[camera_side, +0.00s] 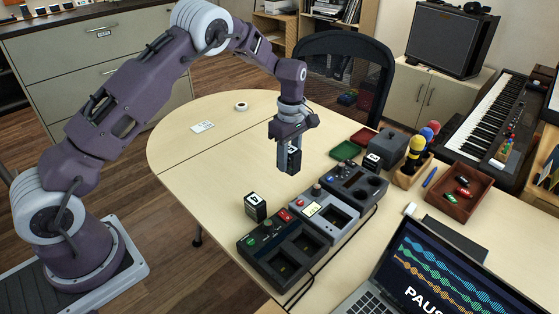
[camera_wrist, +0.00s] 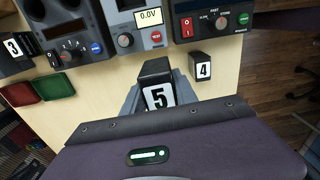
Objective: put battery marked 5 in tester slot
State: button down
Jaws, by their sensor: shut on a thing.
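My gripper (camera_side: 289,168) is shut on the black battery marked 5 (camera_wrist: 158,96), holding it upright above the table. In the side view the held battery (camera_side: 295,160) shows between the fingers, its number hard to read. The grey tester (camera_side: 336,222) with a small display stands in the middle of a row of three devices. In the wrist view this tester (camera_wrist: 141,28) reads 0.0V and lies beyond the battery, apart from it; its slot is cut off there.
A black device (camera_side: 268,262) with two bays stands in front, a dark device (camera_side: 345,178) behind. Battery 4 (camera_side: 255,207) stands left of the row; battery 3 (camera_side: 372,161) stands behind it. Green tray (camera_side: 345,151), red tray (camera_side: 362,137) and laptop (camera_side: 420,275) are nearby. The left table area is mostly clear.

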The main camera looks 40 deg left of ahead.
jog(key=w+d, duration=0.3)
jog(key=d, duration=1.2)
notch_tip(320, 180, down, 11)
jog(key=shift+d+r, duration=0.15)
jog(key=shift+f, duration=0.4)
jog(key=shift+s, duration=0.15)
jog(key=shift+r, duration=0.15)
dwell(0.3)
jog(key=shift+r, duration=0.65)
jog(key=shift+w+r, duration=0.1)
jog(key=shift+w, duration=0.15)
